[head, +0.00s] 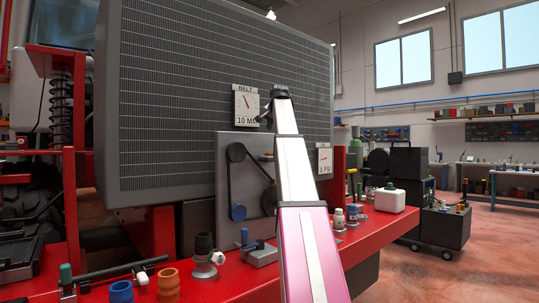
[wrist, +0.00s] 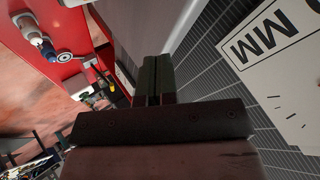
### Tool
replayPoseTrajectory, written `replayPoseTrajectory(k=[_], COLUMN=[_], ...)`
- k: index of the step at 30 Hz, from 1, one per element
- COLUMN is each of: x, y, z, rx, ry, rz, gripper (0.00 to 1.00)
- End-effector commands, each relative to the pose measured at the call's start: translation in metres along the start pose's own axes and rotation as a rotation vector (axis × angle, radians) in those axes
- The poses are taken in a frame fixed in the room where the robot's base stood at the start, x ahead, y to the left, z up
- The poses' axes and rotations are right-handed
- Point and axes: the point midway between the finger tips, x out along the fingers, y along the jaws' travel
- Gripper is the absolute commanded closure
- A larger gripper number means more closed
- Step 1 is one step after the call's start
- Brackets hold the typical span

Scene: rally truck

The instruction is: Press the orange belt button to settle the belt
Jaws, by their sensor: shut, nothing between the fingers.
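The belt gauge (head: 246,104), labelled BELT and 10 MM, is on the large grey radiator panel in the head view. Its large dial face also shows at the right of the wrist view (wrist: 277,62). My gripper (head: 267,117) is beside the gauge's right edge, in front of the panel. In the wrist view my gripper's fingers (wrist: 157,82) are together and empty. I cannot make out the orange belt button; my arm hides part of the plate.
A second gauge (head: 324,161), marked PSI, is right of my arm. Open floor lies at right.

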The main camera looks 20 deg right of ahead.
Motion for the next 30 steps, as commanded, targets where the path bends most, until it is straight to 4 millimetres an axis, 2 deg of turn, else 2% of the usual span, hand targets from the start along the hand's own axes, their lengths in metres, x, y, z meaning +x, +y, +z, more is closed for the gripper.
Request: replayPoseTrajectory(k=[18,30], x=[0.049,0.057], y=[0.036,0.041], z=[0.037,0.041], rx=[0.0,0.0], ry=[-0.001,0.0], rz=[0.001,0.0], gripper=[1.0,1.0])
